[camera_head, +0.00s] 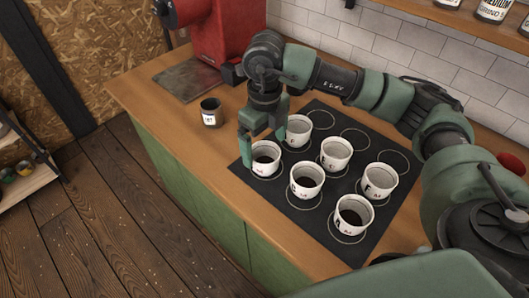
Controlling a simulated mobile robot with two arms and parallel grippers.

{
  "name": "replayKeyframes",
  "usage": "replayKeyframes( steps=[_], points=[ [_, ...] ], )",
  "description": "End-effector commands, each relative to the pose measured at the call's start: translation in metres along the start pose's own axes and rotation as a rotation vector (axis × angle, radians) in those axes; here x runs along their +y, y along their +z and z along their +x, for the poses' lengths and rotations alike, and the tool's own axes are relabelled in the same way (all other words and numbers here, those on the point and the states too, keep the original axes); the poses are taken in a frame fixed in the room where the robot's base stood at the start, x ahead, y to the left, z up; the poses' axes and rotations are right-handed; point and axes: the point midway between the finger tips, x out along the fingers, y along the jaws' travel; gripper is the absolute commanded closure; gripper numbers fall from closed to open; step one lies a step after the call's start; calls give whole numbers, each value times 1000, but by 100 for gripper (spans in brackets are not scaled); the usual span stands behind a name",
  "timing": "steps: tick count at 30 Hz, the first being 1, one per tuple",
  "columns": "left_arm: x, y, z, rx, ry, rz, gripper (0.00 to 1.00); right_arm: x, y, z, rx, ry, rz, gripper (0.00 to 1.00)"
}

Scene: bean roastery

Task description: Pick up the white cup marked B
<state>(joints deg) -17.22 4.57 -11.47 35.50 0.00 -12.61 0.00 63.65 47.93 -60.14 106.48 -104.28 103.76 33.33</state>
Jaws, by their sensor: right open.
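My right gripper (264,149) is open, pointing down over the leftmost white cup (266,169). Its green fingers are on either side of that cup's rim. I cannot tell whether they touch it. The other white cups include one behind (298,139), one in front (306,190) and one at the near end (352,229). My left gripper is not in view.
A small dark cup (210,118) with a white label stands on the wooden counter (150,98) left of the mat. A red machine (240,25) stands at the back. The mat's far row has empty printed circles. Tiled wall and shelf jars are behind.

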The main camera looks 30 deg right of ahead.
Motion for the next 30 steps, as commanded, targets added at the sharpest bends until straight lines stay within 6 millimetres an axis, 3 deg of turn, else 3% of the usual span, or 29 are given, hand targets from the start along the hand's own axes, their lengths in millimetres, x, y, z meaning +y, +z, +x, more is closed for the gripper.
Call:
replayKeyframes(
  steps=[7,12,20,28,30],
  points=[
    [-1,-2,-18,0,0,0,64,0,-2,32,5,0,1,5],
    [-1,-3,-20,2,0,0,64,0,-1,52,3,0,0,5],
    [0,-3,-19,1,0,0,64,0,0,56,0,0,0,5],
    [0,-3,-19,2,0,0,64,0,0,56,0,0,0,80],
    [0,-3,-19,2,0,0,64,0,0,55,-1,0,0,81]
  ],
)
